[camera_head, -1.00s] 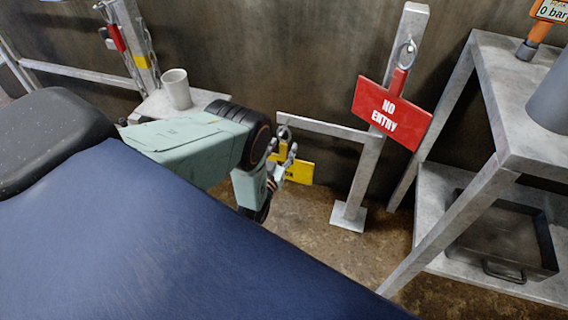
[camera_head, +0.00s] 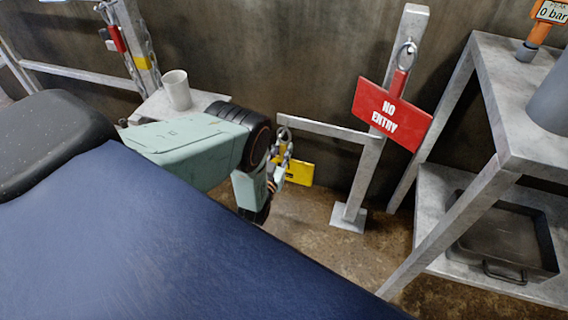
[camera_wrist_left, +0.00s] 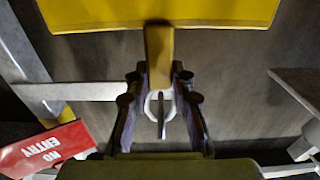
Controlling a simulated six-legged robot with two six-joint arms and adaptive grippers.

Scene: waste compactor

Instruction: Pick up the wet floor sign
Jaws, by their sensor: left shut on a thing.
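The yellow wet floor sign (camera_head: 299,173) hangs low beside the metal post, under a ring at the end of the post's side arm. Its text cannot be read. My left gripper (camera_head: 284,167) is at its upper left and partly hides it. In the left wrist view, the sign's broad yellow panel (camera_wrist_left: 160,14) fills the top. Its narrow yellow handle (camera_wrist_left: 159,55) runs between the fingers of my left gripper (camera_wrist_left: 158,78), which are shut on it. A metal ring shows between the fingers. My right gripper is not in view.
A metal post (camera_head: 368,165) carries the side arm (camera_head: 325,127) and a red no entry sign (camera_head: 391,112). A metal shelf (camera_head: 530,150) with a dark tray (camera_head: 505,240) stands at right. A white cup (camera_head: 176,89) stands behind my arm. Some floor in front of the post is clear.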

